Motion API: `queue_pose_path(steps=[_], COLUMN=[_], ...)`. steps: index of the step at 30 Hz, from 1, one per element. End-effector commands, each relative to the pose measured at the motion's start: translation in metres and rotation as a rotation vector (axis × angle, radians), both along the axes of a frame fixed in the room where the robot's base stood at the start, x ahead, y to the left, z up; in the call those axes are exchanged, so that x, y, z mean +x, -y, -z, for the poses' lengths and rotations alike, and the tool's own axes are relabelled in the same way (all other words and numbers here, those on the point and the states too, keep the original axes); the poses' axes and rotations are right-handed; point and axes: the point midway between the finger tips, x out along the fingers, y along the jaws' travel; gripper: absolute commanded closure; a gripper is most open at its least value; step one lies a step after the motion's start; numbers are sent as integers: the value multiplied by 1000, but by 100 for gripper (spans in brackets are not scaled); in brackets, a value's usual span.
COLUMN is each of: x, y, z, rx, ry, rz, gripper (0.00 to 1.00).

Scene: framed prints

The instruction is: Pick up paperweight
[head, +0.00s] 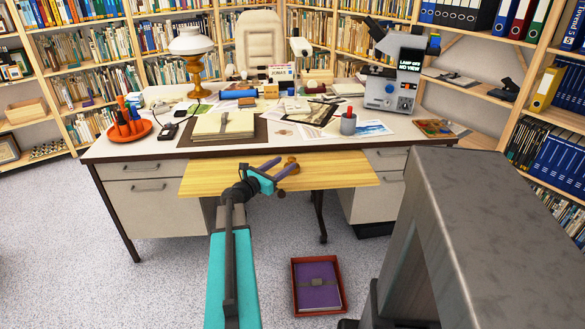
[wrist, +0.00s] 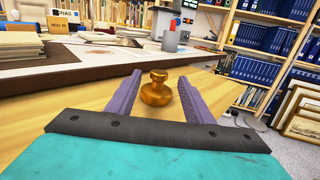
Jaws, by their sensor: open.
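The paperweight (wrist: 156,92) is a small brass-coloured piece with a round knob on a wider base. It stands upright on the pulled-out wooden board (head: 330,176) at the desk's front. In the head view the paperweight (head: 291,161) shows just beyond the fingertips. My gripper (head: 273,171) is open, with purple fingers. In the wrist view my gripper (wrist: 155,75) has one finger on each side of the paperweight, with a gap on both sides.
The desk (head: 150,147) behind the board holds papers, a lamp (head: 192,50), a microscope (head: 390,85) and a grey pen cup (head: 348,123). A red tray (head: 296,295) with a purple book lies on the floor. Bookshelves line the walls. The board around the paperweight is clear.

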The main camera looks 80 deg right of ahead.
Motion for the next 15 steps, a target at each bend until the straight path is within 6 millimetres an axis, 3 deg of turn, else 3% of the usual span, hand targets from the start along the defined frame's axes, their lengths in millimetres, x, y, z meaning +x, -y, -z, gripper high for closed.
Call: queue_pose_path(steps=[15], x=[-5], y=[7], z=[0], rx=[0], ry=[0], rz=[1], gripper=[53])
